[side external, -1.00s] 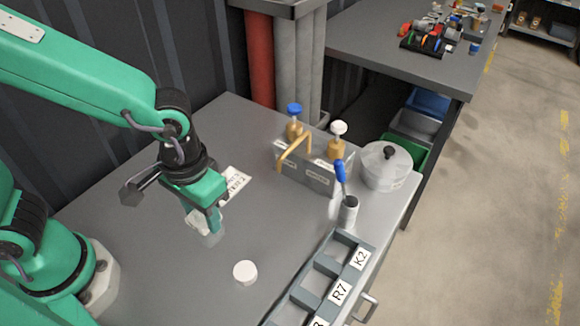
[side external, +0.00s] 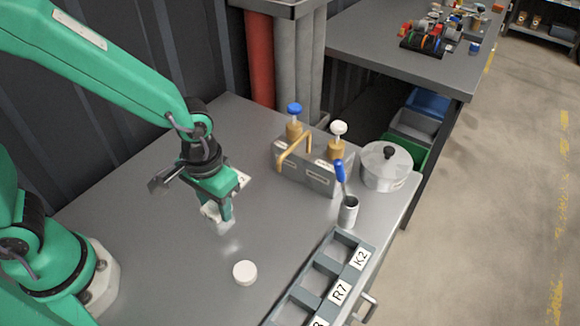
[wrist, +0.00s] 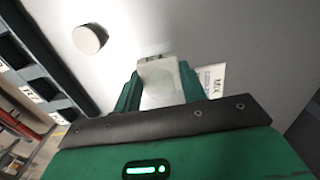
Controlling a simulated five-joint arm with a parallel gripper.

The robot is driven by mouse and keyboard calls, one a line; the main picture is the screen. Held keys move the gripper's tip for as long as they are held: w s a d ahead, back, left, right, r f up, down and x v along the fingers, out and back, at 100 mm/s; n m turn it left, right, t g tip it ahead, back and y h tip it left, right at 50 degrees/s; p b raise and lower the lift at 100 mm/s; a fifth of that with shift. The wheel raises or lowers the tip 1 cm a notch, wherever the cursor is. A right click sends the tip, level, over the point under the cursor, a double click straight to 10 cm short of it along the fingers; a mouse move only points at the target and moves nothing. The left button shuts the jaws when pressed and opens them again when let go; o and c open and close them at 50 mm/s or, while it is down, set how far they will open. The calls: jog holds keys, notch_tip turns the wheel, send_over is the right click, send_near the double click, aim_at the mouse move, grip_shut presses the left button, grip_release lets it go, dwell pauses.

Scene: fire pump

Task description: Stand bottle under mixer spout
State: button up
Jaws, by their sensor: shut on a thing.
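My gripper (side external: 219,211) is shut on a small translucent whitish bottle (side external: 223,227) above the grey bench. The wrist view shows the bottle (wrist: 161,88) between the two green fingers. Whether its base touches the bench is hard to tell. The mixer (side external: 305,172) is a grey box with a blue-knobbed and a white-knobbed brass valve, standing to the right of and behind my gripper. Its bent brass spout (side external: 293,147) arches over the near side. The bottle is left of and in front of the spout, apart from it.
A white round cap (side external: 245,272) lies on the bench. A printed card (wrist: 211,80) lies just behind my gripper. A blue-handled tool stands in a metal cup (side external: 348,212), beside a lidded pot (side external: 388,168). A labelled rack (side external: 325,278) lines the front edge.

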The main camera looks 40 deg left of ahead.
jog(key=shift+f, duration=1.1)
jog(key=shift+f, duration=0.1)
jog(key=o, duration=1)
jog(key=shift+c, duration=0.2)
notch_tip(320, 180, up, 12)
jog(key=shift+r, duration=0.15)
jog(key=shift+a, duration=0.1)
